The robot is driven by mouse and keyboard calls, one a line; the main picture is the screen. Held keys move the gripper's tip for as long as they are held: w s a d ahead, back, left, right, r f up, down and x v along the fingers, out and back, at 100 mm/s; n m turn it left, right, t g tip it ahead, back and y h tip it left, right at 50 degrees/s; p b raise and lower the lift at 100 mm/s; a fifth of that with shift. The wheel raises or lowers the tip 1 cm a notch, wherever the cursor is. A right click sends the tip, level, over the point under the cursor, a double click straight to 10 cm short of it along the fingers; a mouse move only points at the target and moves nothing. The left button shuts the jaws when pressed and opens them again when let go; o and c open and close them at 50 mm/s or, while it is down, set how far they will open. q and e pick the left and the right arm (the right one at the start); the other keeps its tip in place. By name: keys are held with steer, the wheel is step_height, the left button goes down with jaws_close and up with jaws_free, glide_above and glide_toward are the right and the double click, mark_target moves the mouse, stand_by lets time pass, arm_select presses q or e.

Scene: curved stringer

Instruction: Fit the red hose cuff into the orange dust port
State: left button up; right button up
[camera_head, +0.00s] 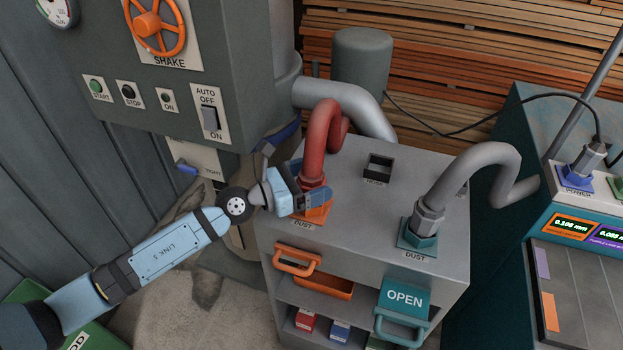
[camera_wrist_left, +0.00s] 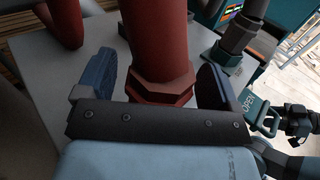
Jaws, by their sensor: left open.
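The red hose cuff (camera_head: 313,172) stands upright at the orange dust port (camera_head: 316,215) on the grey cabinet top, its red hose (camera_head: 318,132) arching up and back. My left gripper (camera_head: 314,200) is low beside the cuff, its blue fingers partly covering the join. In the left wrist view the open fingers (camera_wrist_left: 160,85) stand on either side of the cuff's hexagonal collar (camera_wrist_left: 163,85), with gaps on both sides. The port is hidden there behind the gripper, and I cannot tell how deep the cuff sits.
A grey hose (camera_head: 478,160) ends in a teal dust port (camera_head: 418,236) to the right. An empty black square socket (camera_head: 378,167) is behind. An orange drawer handle (camera_head: 297,262) and a teal OPEN panel (camera_head: 404,298) are on the cabinet front. The control box (camera_head: 205,60) overhangs at left.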

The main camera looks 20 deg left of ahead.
arm_select(q)
steer(key=shift+r, duration=0.1)
steer(key=shift+r, duration=0.1)
steer(key=b+v, duration=0.2)
steer(key=v, duration=0.3)
steer(key=b+v, duration=0.1)
steer(key=v, duration=0.5)
steer(key=shift+f+b, duration=0.2)
steer(key=shift+b, duration=0.2)
steer(key=shift+s+a+r, duration=0.2)
steer(key=shift+s+a, duration=0.1)
steer(key=shift+s, duration=0.05)
arm_select(e)
steer(key=shift+w+a+f+t, duration=0.1)
steer(key=shift+f+t, duration=0.05)
steer(key=shift+f, duration=0.2)
steer(key=shift+w+a+f+t, duration=0.1)
steer(key=shift+f+t, duration=0.05)
steer(key=shift+f, duration=0.2)
